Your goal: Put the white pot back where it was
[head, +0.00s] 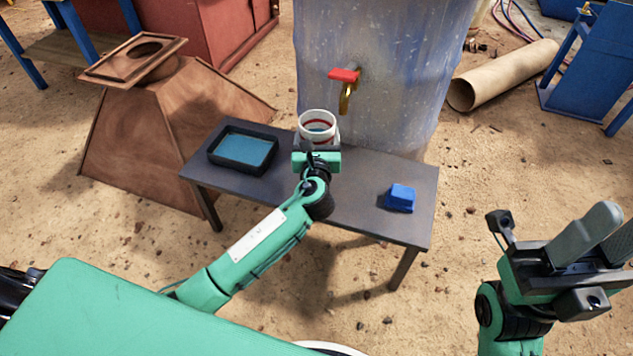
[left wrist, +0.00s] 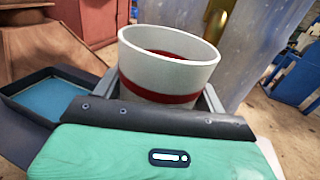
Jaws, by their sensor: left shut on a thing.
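The white pot (head: 318,136) has a red band and stands upright near the table's back edge. My left gripper (head: 318,147) is shut on it from the front. In the left wrist view the pot (left wrist: 168,68) sits between the fingers, its open rim up. Its base is hidden behind the gripper, so I cannot tell whether it touches the table (head: 365,180). The tap with a red handle (head: 345,76) and brass spout is just behind and right of the pot. My right gripper (head: 610,228) is open and empty, off the table at right.
A dark tray with a blue inside (head: 212,158) lies on the table left of the pot. A blue block (head: 400,197) lies at the table's right. A large bluish barrel (head: 400,70) stands behind the table. The table's middle right is clear.

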